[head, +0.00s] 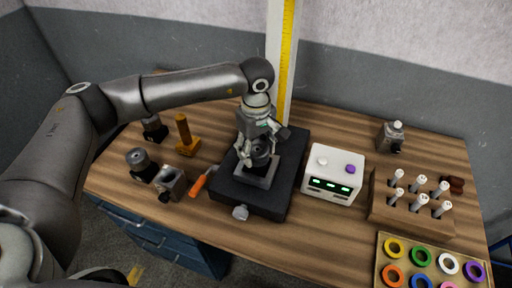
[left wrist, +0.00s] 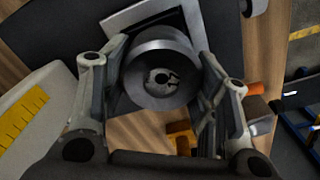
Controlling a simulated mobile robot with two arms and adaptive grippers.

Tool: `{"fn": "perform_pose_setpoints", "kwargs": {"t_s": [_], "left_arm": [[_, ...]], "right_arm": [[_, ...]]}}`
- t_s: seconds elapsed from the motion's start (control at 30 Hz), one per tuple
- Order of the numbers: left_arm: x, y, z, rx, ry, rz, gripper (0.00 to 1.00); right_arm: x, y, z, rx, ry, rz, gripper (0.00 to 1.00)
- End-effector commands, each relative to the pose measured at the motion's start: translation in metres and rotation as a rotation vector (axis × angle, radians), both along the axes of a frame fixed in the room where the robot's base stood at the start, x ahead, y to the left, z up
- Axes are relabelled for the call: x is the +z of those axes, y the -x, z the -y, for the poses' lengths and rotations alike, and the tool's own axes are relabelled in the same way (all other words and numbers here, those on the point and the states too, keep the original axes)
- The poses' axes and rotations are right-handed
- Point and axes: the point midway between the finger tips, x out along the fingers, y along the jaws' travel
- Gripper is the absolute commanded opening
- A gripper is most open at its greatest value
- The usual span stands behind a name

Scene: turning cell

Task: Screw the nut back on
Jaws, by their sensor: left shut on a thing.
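My left gripper (head: 261,146) points down over a black base block (head: 295,160) in the middle of the bench. In the left wrist view my left gripper (left wrist: 163,62) has its fingers on both sides of a round grey metal piece with a hollow centre, which looks like the nut (left wrist: 150,88). It is shut on this piece. A light grey square plate (head: 252,181) lies below on the black block. The fingers hide any thread, so I cannot tell whether the nut sits on one. My right gripper is not in view.
A white box with green lights (head: 333,174) stands to the right, near a wooden rack (head: 412,216) of several white-topped tools. An orange-handled tool (head: 199,185) and metal blocks (head: 170,182) lie left. A yellow-scaled post (head: 286,60) rises behind the gripper.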

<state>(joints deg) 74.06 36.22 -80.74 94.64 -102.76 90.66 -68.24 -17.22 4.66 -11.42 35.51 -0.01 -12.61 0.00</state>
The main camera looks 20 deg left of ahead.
Motion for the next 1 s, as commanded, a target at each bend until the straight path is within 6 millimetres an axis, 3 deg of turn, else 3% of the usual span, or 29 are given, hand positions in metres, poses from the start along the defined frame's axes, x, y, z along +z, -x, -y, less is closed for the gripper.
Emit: {"fn": "perform_pose_setpoints", "kwargs": {"t_s": [0.17, 0.7, 1.0], "left_arm": [[-0.003, 0.0, 0.0, -0.04, -0.001, 0.0, 0.27], [-0.005, 0.0, -0.001, -0.674, -0.002, -0.002, 0.27], [-0.001, 0.001, -0.002, -0.803, -0.003, -0.007, 0.27]], "right_arm": [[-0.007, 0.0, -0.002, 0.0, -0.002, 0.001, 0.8], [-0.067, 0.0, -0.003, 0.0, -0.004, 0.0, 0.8], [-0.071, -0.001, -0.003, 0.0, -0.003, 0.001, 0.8]]}}
